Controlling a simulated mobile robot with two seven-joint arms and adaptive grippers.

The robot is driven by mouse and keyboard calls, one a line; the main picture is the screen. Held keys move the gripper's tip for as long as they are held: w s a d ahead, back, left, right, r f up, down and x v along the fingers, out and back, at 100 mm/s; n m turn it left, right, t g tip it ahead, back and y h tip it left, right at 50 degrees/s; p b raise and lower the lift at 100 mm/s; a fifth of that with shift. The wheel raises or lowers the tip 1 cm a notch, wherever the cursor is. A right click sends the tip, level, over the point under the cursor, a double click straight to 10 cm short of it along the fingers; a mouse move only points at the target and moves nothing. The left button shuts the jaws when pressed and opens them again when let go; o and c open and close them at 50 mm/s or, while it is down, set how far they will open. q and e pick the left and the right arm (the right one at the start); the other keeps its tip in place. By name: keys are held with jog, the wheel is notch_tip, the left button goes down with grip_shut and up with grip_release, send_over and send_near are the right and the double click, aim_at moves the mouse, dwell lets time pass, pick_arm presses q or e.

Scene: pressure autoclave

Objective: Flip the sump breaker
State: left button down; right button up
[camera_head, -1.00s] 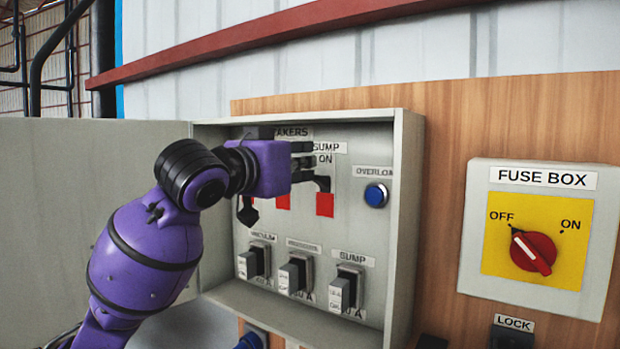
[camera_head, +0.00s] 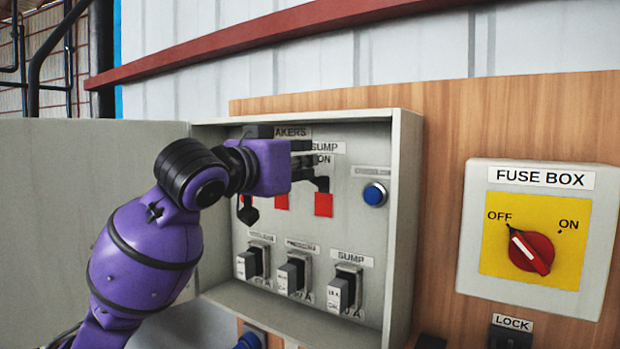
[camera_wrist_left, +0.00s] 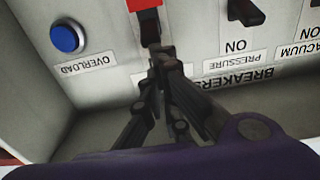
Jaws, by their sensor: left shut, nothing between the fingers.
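The sump breaker (camera_head: 323,205) is in the open breaker box, under the SUMP ON label (camera_head: 326,148). Its black lever (camera_head: 322,184) sits above a red patch, on the ON side. My left gripper (camera_head: 312,165) is shut and empty, reaching in from the left at the label and lever. The upside-down left wrist view shows its fingertips (camera_wrist_left: 160,60) together right by the sump lever (camera_wrist_left: 150,28); I cannot tell whether they touch. The gripper's purple body hides parts of the other breakers. My right gripper is not in view.
A blue overload button (camera_head: 375,194) is right of the sump breaker. Several lower switches (camera_head: 344,290) line the box bottom. The box's right wall (camera_head: 404,230) and open door (camera_head: 80,200) flank it. A fuse box (camera_head: 540,235) with a red knob is farther right.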

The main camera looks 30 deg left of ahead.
pick_arm(q)
jog(key=shift+w+d+f, duration=0.1)
jog(key=shift+w+f, duration=0.15)
jog(key=shift+f, duration=0.5)
jog(key=shift+w+d+f, duration=0.2)
jog(key=shift+w+f, duration=0.05)
jog(key=shift+f, duration=0.4)
jog(key=s+a+r, duration=0.1)
jog(key=s, duration=0.8)
jog(key=shift+r, duration=0.15)
dwell(0.4)
dwell(0.5)
